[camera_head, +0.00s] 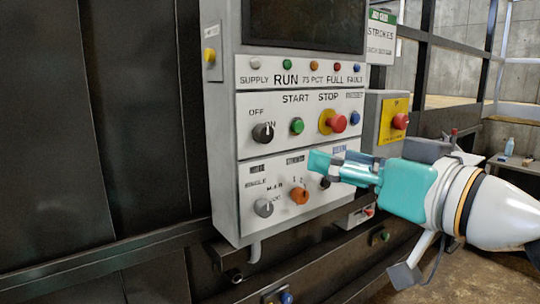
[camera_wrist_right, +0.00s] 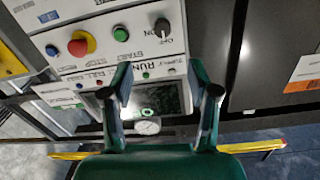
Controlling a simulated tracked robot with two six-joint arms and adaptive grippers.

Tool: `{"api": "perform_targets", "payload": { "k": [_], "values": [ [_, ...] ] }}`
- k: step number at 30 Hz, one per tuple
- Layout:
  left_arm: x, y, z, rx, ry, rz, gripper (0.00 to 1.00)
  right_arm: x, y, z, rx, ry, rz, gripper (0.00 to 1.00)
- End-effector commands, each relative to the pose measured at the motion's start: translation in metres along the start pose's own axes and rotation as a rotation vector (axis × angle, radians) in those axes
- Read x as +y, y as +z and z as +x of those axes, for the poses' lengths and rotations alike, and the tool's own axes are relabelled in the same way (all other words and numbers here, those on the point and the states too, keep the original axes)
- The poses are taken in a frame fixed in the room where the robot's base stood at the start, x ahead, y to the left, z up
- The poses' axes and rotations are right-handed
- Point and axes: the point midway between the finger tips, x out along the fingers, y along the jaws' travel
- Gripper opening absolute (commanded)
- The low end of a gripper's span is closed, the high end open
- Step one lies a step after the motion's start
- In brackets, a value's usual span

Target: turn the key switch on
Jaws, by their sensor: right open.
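The black OFF/ON switch (camera_head: 263,132) is on the left of the upper button row of the grey control panel. I take it for the key switch; its pointer is tilted, and its exact setting is too small to tell. It also shows upside down near the top of the right wrist view (camera_wrist_right: 163,29). My right gripper (camera_head: 335,165), teal, is in front of the panel's lower right, right of the switch and apart from it. In the wrist view its fingers (camera_wrist_right: 160,85) are spread with nothing between them. My left gripper is out of view.
A green START button (camera_head: 297,126) and a red STOP button (camera_head: 338,123) sit right of the switch. Below are a grey selector (camera_head: 264,207) and an orange one (camera_head: 299,195); a black knob is partly hidden by the gripper. A yellow emergency-stop box (camera_head: 393,122) stands at right.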

Motion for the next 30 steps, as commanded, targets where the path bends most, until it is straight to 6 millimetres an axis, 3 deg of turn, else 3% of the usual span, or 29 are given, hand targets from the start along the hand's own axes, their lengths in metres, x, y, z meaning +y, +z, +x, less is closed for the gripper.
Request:
{"api": "perform_targets", "payload": {
  "k": [3, 8, 21, 30],
  "values": [
    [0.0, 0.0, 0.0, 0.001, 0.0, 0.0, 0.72, -0.004, -0.008, 0.0, 0.016, -0.01, -0.005, 0.6],
    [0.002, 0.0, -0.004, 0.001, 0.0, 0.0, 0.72, -0.004, -0.008, 0.021, 0.013, -0.009, -0.004, 0.6],
    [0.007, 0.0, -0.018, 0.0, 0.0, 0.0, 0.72, -0.004, -0.009, 0.114, 0.012, -0.008, -0.004, 0.6],
    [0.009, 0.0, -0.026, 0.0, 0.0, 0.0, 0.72, -0.004, -0.01, 0.155, 0.016, -0.007, -0.003, 0.6]
  ]
}}
